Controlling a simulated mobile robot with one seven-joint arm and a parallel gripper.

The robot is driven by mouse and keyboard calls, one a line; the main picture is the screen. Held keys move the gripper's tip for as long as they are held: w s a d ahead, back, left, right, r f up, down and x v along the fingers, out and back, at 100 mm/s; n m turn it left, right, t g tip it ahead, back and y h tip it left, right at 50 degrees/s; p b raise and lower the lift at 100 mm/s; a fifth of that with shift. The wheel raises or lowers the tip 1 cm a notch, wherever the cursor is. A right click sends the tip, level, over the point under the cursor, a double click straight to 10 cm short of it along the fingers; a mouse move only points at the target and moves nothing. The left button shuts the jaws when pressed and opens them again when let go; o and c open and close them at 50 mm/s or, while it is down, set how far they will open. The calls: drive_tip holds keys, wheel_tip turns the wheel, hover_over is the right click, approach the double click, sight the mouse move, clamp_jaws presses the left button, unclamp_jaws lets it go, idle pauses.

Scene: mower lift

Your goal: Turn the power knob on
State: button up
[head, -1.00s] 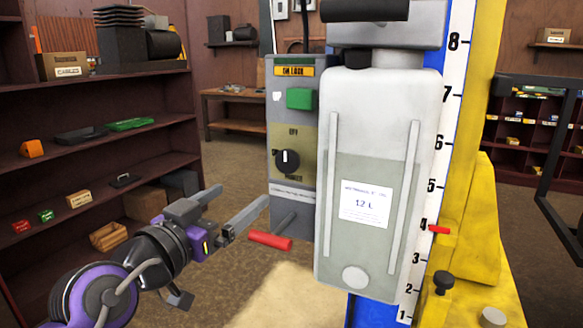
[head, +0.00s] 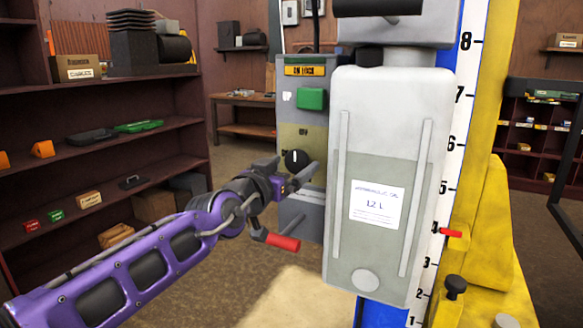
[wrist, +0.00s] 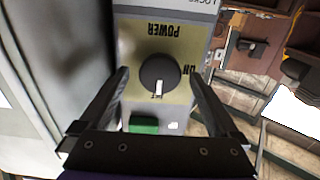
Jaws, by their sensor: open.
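The power knob (head: 296,159) is a round black dial with a white pointer on the olive plate of the grey control box (head: 300,112). In the wrist view, which shows the panel upside down, the knob (wrist: 158,74) sits between my gripper's two fingers. Its white pointer aims away from the POWER lettering, and the ON mark (wrist: 190,71) is to its side. My gripper (wrist: 160,82) is open, with a gap showing on both sides of the knob. In the head view my gripper (head: 288,174) is in front of the panel, covering the plate's lower part.
A green button (head: 312,98) is above the knob. A red-handled lever (head: 283,242) sticks out below my gripper. The large pale tank (head: 390,130) stands close on the right. Shelves (head: 100,150) with small items are at left.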

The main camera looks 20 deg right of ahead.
drive_tip(key=shift+w+d, duration=0.1)
drive_tip(key=shift+d, duration=0.05)
drive_tip(key=shift+c, duration=0.4)
drive_tip(key=c, duration=1.3)
